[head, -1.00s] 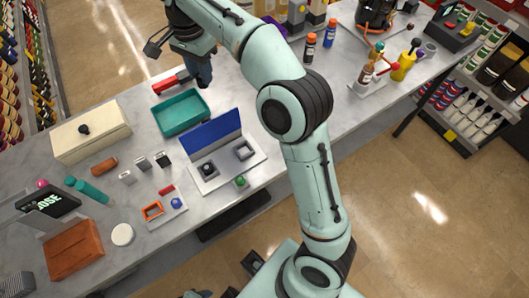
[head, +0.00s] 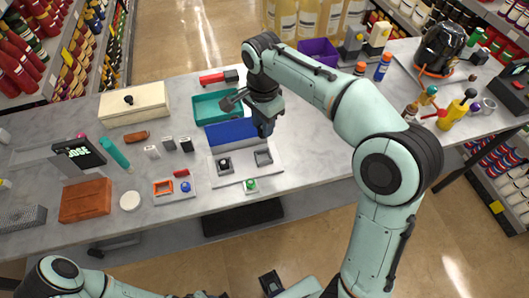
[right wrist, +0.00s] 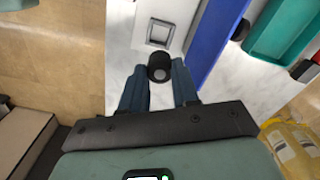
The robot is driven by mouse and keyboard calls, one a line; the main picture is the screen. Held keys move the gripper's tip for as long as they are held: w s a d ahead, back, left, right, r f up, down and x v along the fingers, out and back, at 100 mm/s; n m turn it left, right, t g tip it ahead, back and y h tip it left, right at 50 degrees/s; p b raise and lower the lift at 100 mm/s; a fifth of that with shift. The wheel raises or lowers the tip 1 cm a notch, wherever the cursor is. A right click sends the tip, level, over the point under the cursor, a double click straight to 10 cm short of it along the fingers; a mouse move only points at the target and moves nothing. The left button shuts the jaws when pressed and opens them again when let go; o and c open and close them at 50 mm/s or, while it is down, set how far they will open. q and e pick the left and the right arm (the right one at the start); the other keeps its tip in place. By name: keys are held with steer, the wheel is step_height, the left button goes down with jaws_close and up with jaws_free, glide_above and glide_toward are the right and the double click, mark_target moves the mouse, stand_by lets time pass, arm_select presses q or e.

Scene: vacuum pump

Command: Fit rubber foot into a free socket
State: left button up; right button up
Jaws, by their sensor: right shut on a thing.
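My right gripper (head: 264,128) is over the table at the right end of the blue upright panel (head: 231,134). In the right wrist view, its two dark blue fingers (right wrist: 160,84) are shut on a black round rubber foot (right wrist: 160,66). The foot is clear of the white pump base (head: 243,168) in that picture. A square grey socket (head: 263,157) on the base looks empty. It also shows in the right wrist view (right wrist: 159,32), just beyond the foot. A second socket, to its left, holds a black foot (head: 223,164).
A teal tray (head: 198,107) stands behind the blue panel. A green button (head: 250,185) sits at the base's front edge. The table right of the base is clear.

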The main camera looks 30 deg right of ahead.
arm_select(q)
steer(key=shift+s+f+b, duration=0.25)
steer(key=shift+f+b, duration=0.15)
steer(key=shift+f, duration=0.15)
steer(key=shift+s+f+b, duration=0.25)
steer(key=shift+f+b, duration=0.1)
steer(key=shift+f, duration=0.15)
arm_select(e)
step_height(320, 180, down, 12)
